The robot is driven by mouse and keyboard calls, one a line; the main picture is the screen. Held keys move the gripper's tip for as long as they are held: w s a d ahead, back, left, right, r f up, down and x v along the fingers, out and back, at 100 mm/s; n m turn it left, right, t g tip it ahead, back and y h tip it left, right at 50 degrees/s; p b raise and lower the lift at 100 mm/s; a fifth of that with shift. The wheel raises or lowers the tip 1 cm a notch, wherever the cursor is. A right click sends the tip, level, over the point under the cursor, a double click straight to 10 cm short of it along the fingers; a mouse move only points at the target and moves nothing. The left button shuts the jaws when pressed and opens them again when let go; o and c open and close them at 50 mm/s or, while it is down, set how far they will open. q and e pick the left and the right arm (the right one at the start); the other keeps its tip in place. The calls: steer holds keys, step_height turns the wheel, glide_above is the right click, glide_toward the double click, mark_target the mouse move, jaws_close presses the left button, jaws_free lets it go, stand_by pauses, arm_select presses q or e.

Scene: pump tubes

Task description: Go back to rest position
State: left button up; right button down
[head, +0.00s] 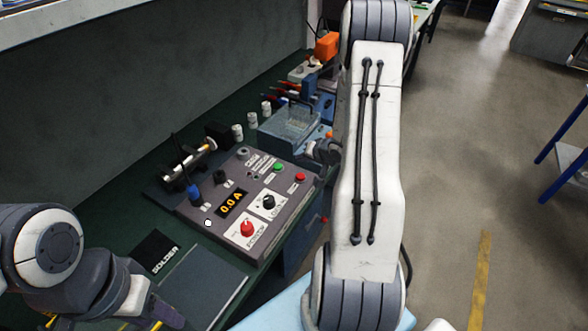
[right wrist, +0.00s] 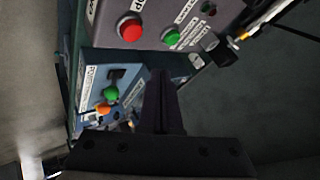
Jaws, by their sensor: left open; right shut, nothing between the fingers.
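My left gripper (head: 150,312) is at the lower left of the head view, low beside the bench. It is open and empty, and part of it is cut off by the frame edge. My right arm rises through the middle of the head view and hides most of my right gripper. In the right wrist view, the right gripper (right wrist: 164,85) has its dark fingers together with nothing between them. Its fingertips point toward the bench equipment, near a grey control box (right wrist: 185,10) and apart from its buttons as far as I can tell.
The grey control box (head: 205,222) shows "0.0 A" on the green bench, with red and black knobs and green and red buttons. A tube fixture (head: 183,172), a "SOLDER" pad (head: 155,252) and blue equipment (head: 290,128) stand nearby. The floor (head: 460,180) at right is open.

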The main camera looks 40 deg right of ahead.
steer(key=a+r+n+g, duration=0.2)
steer(key=a+r+n, duration=0.25)
steer(key=a, duration=0.55)
steer(key=a+r+n+g, duration=0.1)
steer(key=a+r+n, duration=0.3)
steer(key=a, duration=0.7)
steer(key=s+a+r+n+g, duration=0.2)
steer(key=s+a, duration=0.3)
steer(key=s, duration=0.4)
steer(key=s+a+r+n+g+y, duration=0.1)
steer(key=s+a+r+n+g, duration=0.1)
steer(key=s+a, duration=0.4)
steer(key=s+a+r+n+g, duration=0.2)
steer(key=s+a+r+n, duration=0.1)
steer(key=s, duration=0.8)
steer(key=a+n, duration=0.1)
steer(key=a, duration=0.1)
steer(key=shift+s+a+r, duration=0.3)
steer(key=shift+s+a, duration=0.05)
arm_select(q)
steer(key=shift+d, duration=0.15)
arm_select(e)
steer(key=shift+d, duration=0.1)
